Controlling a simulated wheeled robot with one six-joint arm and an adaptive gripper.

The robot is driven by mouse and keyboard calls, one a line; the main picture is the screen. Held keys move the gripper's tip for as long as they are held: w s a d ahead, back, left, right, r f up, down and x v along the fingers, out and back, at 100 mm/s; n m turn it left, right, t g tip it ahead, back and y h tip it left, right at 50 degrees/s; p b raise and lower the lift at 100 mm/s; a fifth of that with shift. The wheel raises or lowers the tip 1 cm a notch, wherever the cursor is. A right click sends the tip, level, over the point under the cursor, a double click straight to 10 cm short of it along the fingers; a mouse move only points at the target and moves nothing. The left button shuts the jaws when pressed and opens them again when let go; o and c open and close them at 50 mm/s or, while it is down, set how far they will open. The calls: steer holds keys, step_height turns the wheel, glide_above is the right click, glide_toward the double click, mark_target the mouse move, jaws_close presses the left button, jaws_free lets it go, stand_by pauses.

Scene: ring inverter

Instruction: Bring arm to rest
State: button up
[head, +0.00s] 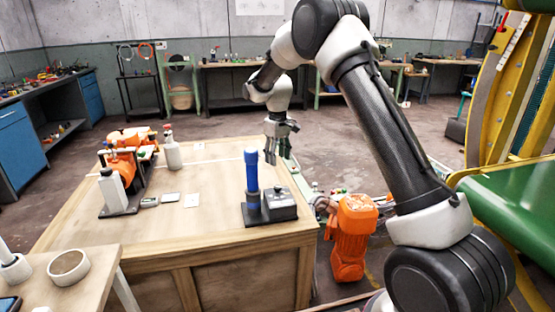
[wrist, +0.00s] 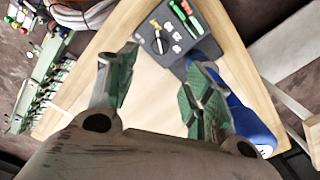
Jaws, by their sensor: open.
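My arm reaches in from the right in the head view, bent over the wooden table. My gripper (head: 279,156) points down above the table's right part, just right of a blue upright cylinder (head: 252,170). In the wrist view my gripper (wrist: 160,85) shows two green-padded fingers spread apart with nothing between them. The blue cylinder (wrist: 250,122) lies beyond the right finger there, partly hidden by it.
The wooden table (head: 160,225) carries a grey box (head: 279,203) beside the blue cylinder, white bottles (head: 172,150) and an orange device (head: 130,138). A small orange robot (head: 352,232) stands right of the table. A green conveyor (head: 515,205) is at far right.

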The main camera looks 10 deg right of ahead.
steer(key=s+d+f+m+g, duration=0.1)
steer(key=s+f, duration=0.2)
steer(key=s, duration=0.1)
steer(key=s+d+r+m+t, duration=0.1)
steer(key=s+d+r, duration=0.3)
steer(key=s, duration=0.9)
steer(key=s+d+r+m+t, duration=0.2)
steer(key=s+d+r, duration=0.3)
steer(key=s+r, duration=0.5)
steer(key=s+d+r+m+t, duration=0.2)
steer(key=s+r, duration=0.6)
steer(key=s, duration=0.9)
steer(key=d, duration=0.2)
steer(key=shift+d, duration=0.4)
